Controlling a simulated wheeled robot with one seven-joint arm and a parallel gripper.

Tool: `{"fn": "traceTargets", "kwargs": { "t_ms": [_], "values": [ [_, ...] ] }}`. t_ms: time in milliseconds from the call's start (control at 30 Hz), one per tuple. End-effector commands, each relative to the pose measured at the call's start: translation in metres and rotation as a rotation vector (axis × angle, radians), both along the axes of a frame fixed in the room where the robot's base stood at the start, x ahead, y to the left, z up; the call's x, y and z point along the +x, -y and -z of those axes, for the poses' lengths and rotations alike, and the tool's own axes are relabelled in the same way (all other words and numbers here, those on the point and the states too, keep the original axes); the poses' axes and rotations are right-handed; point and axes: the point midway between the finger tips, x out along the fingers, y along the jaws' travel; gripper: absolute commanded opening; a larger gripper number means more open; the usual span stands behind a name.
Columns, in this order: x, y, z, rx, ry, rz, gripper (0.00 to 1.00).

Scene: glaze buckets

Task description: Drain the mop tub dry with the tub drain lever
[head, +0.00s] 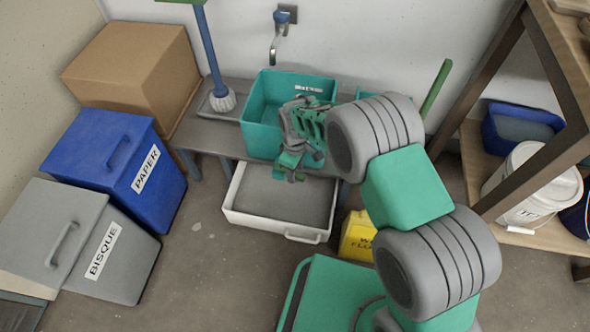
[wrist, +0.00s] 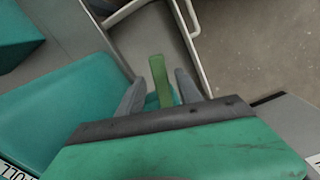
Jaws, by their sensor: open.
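A teal tub (head: 255,110) with a small white label stands on the grey bench in the head view. A second teal tub (head: 372,94) is mostly hidden behind my arm. I cannot read which label marks the mop tub, and water inside is not visible. My gripper (head: 293,176) is low at the front of the tubs. In the wrist view, a green lever (wrist: 160,80) sticks up between the two open fingers of my gripper (wrist: 160,88). I cannot tell if they touch it. A teal tub wall (wrist: 60,115) shows on the left there.
A white-rimmed pan (head: 238,211) with a grey inside lies on the floor below the bench. A yellow sign (head: 357,238) is to its right. Blue PAPER (head: 115,165) and grey BISQUE (head: 85,240) bins stand at left. A wooden shelf (head: 465,165) is at right.

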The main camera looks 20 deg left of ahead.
Motion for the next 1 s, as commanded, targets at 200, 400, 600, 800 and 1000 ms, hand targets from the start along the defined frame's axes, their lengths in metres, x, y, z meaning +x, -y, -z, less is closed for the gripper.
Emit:
{"fn": "traceTargets", "kwargs": {
  "t_ms": [200, 400, 600, 800, 1000],
  "values": [
    [0.001, -0.001, -0.036, 0.002, 0.003, -0.001, 0.42],
    [0.0, -0.001, -0.071, 0.001, 0.001, -0.002, 0.42],
    [-0.001, -0.001, -0.078, -0.001, -0.001, -0.002, 0.42],
    [0.0, 0.001, -0.08, 0.001, 0.001, 0.006, 0.36],
    [0.017, 0.073, -0.154, 0.03, 0.038, 0.285, 0.2]
  ]
}}
